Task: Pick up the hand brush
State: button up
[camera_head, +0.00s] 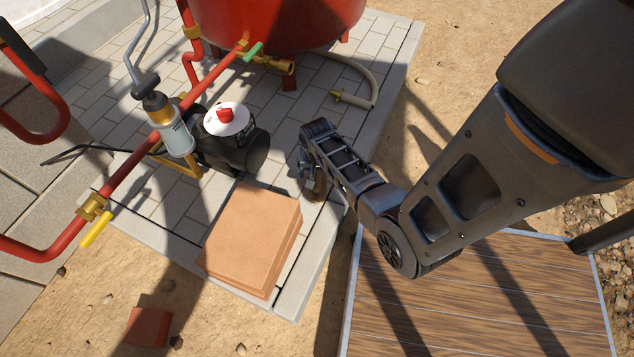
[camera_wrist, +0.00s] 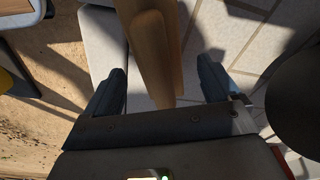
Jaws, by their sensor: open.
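A long brown wooden piece, which looks like the handle of the hand brush (camera_wrist: 158,50), shows in the wrist view. It runs from the top edge down between the two fingers of my gripper (camera_wrist: 160,66). The fingers stand apart with a gap on each side of the wood, and I see no grip on it. No bristles show. In the head view my gripper (camera_head: 309,180) points down over the paving's right edge, beside the brick-coloured slabs. My arm hides most of what lies under it there.
Stacked terracotta slabs (camera_head: 250,240) lie left of my gripper. A black tank (camera_head: 235,153) with a white-and-red top stands behind them. Red pipes (camera_head: 150,165), a red vessel (camera_head: 275,22) and a hose (camera_head: 365,85) are further back. A wooden deck (camera_head: 470,295) lies front right.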

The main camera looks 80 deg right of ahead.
jog(key=shift+d+f+b, duration=0.2)
jog(key=shift+f+b, duration=0.2)
jog(key=shift+f, duration=0.8)
jog(key=shift+c, duration=0.4)
jog(key=c, duration=1.3)
jog(key=shift+r+p, duration=0.4)
jog(key=shift+r, duration=0.15)
notch_tip(320, 180, up, 4)
jog(key=shift+s+d+p, duration=0.1)
jog(key=shift+p, duration=1.1)
jog(key=s+d+r+p, duration=0.1)
jog(key=s+d+r, duration=0.1)
jog(key=s, duration=0.1)
jog(key=s+d+r+p, duration=0.1)
jog(key=s+d+r, duration=0.1)
jog(key=s, duration=0.1)
jog(key=s+d+r+p, duration=0.1)
jog(key=s+r, duration=0.1)
jog(key=s, duration=0.1)
jog(key=shift+s+d, duration=0.4)
